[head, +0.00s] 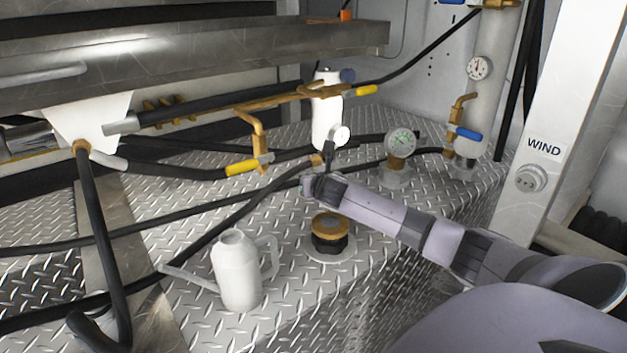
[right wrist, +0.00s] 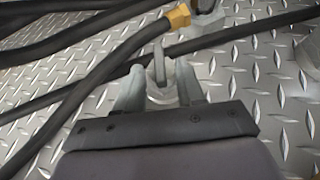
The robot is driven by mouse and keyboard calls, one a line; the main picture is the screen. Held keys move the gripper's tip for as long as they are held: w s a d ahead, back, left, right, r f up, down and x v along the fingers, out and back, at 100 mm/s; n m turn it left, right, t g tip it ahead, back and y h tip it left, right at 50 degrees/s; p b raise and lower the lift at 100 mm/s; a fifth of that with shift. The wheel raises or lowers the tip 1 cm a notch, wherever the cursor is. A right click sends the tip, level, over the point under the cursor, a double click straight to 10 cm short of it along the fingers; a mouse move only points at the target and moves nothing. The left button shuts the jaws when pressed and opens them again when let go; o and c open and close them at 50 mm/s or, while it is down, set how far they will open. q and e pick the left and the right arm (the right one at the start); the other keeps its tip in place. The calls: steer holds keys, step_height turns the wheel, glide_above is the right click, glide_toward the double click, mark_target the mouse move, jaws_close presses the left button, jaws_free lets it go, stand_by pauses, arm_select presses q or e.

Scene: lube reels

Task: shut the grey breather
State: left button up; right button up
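My right arm reaches in from the right in the head view, and my right gripper (head: 326,163) is near the foot of the white cylinder. In the right wrist view my right gripper (right wrist: 160,85) has its two fingers apart, one on each side of a small grey fitting (right wrist: 161,62) with a thin upright tab. This fitting may be the grey breather; I cannot tell for sure. I cannot tell whether the fingers touch it. In the head view it is not clearly visible near the gripper. My left gripper is not in view.
A black filler with an orange-brown top (head: 330,232) and a white oil can (head: 238,272) stand in front. Black hoses (head: 190,218) cross the tread-plate deck (head: 190,320). A post marked WIND (head: 543,147) is right.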

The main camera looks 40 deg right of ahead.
steer(key=c, duration=0.7)
